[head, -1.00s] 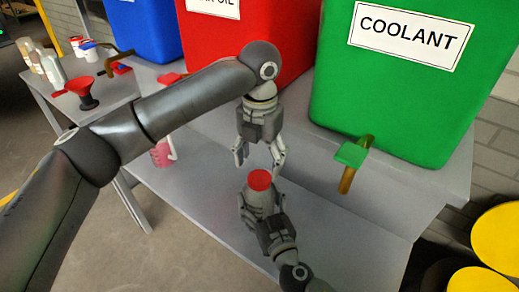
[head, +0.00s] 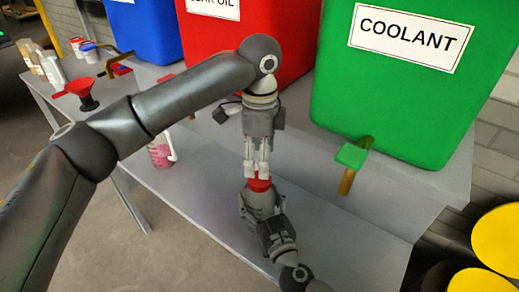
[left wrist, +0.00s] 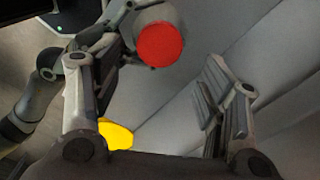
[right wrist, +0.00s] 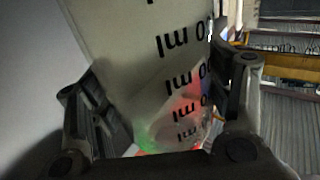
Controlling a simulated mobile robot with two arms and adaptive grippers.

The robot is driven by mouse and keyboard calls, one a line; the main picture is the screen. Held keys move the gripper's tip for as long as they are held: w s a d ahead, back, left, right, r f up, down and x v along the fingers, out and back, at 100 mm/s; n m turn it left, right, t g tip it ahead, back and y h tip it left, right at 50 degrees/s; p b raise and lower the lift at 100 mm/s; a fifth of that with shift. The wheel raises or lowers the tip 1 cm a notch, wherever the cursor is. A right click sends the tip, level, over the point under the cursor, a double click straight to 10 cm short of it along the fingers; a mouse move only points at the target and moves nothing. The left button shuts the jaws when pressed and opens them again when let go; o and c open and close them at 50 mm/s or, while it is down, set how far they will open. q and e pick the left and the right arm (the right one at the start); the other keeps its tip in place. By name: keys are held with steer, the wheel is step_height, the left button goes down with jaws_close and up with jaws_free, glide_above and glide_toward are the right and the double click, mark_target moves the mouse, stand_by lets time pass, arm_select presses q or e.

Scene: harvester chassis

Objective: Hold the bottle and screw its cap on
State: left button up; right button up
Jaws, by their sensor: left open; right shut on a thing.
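The bottle (head: 259,201) stands upright over the grey bench, with its red cap (head: 259,185) on top; how tightly the cap sits cannot be told. My right gripper (head: 262,214) is shut on the bottle's body; the right wrist view shows the translucent bottle with its ml marks (right wrist: 180,80) between the fingers. My left gripper (head: 257,174) points down just above the cap. In the left wrist view its fingers (left wrist: 155,100) are apart with nothing between them, and the cap (left wrist: 160,45) shows beyond, nearer the top edge.
Blue, red (head: 290,60) and green (head: 400,75) tanks stand behind, the green one with a tap (head: 350,160). Yellow drums (head: 495,235) stand at the right. The bench front is clear.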

arm_select(q)
steer(key=n, duration=0.5)
steer(key=shift+r+n, duration=0.2)
steer(key=shift+n, duration=0.1)
steer(key=n, duration=0.5)
steer(key=shift+r, duration=0.15)
steer(key=n, duration=0.5)
steer(key=shift+r, duration=0.2)
steer(key=n, duration=0.5)
steer(key=shift+r+n, duration=0.15)
steer(key=shift+n, duration=0.25)
glide_above(259, 204)
steer(key=w, duration=0.4)
steer(key=shift+f, duration=4)
